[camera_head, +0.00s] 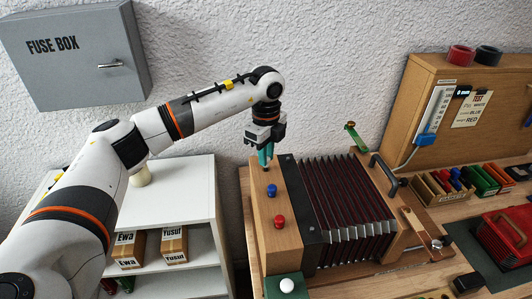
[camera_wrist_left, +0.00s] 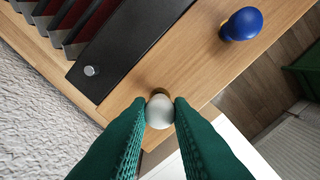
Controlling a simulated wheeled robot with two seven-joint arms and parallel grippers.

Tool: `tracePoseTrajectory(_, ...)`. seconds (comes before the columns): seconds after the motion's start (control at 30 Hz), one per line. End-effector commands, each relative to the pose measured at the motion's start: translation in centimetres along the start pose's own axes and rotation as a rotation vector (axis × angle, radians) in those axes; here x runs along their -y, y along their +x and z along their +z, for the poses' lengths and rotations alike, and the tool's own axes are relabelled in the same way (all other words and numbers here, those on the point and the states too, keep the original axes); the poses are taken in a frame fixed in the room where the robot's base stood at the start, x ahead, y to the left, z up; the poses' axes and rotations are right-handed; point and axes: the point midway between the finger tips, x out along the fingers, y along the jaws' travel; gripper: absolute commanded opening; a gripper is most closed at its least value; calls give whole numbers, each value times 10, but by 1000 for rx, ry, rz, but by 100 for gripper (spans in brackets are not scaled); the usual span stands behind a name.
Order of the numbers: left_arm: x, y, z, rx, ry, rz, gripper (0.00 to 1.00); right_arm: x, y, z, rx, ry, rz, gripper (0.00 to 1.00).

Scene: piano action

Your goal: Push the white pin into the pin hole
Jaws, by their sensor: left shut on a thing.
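My left gripper (camera_head: 265,160) points down over the far end of the wooden end block (camera_head: 268,228). In the wrist view its two green fingers (camera_wrist_left: 160,114) are closed on either side of a round white pin head (camera_wrist_left: 159,112). A brass-coloured ring (camera_wrist_left: 160,92) shows just behind the white head, at the wood. The pin's shaft and the hole are hidden, so I cannot tell how deep the pin sits. A blue pin (camera_head: 272,190) and a red pin (camera_head: 279,221) stand in the same block. The blue one also shows in the wrist view (camera_wrist_left: 243,24). My right gripper is not in view.
The black and dark-red bellows (camera_head: 345,205) lie right of the block. A white shelf (camera_head: 185,195) stands left, the wall behind. A tall wooden gauge panel (camera_head: 440,110) stands at the right.

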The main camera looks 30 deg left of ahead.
Motion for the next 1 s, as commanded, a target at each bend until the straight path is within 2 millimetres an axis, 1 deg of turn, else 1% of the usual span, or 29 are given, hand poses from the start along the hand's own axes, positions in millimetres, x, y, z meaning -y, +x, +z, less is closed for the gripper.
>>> tracePoseTrajectory(0.33, 0, 8, 0, 0, 0, 0, 0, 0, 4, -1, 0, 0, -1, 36)
tracePoseTrajectory(0.73, 0, 8, 0, 0, 0, 0, 0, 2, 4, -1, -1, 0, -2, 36)
tracePoseTrajectory(0.77, 0, 8, 0, 0, 0, 0, 24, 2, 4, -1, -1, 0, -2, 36)
tracePoseTrajectory(0.8, 0, 8, 0, 0, 0, 0, 31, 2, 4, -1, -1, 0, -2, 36)
tracePoseTrajectory(0.9, 0, 8, 0, 0, 0, 0, 45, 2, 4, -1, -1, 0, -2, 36)
tracePoseTrajectory(1.0, 0, 8, 0, 0, 0, 0, 45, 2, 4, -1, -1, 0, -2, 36)
